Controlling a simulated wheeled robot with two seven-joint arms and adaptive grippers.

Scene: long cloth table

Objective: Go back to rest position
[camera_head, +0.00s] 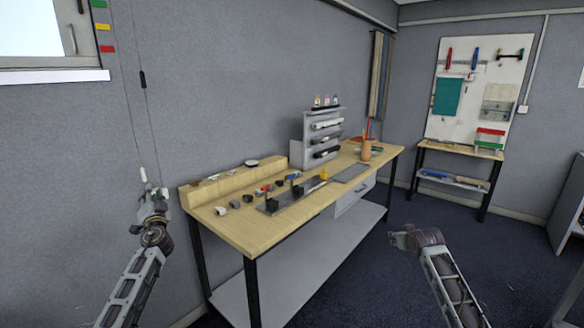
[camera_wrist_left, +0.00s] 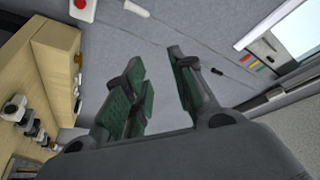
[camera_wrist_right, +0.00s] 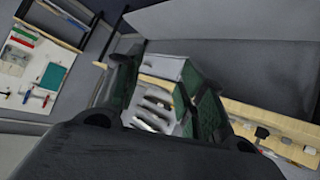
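My left gripper (camera_head: 152,192) is raised in front of the grey wall, just left of the wooden workbench. My right gripper (camera_head: 398,240) is over the dark floor, to the right of the bench's front edge. In the right wrist view its fingers (camera_wrist_right: 163,92) are spread. The grey shelf unit shows between them in the background, apart from the fingers. Both grippers are empty, and neither touches the bench.
The workbench (camera_head: 245,232) carries small parts, a dark tray strip and the grey shelf unit (camera_head: 310,152). A tool board (camera_head: 480,85) stands over a small table at the back right. Open floor (camera_head: 400,290) lies right of the bench.

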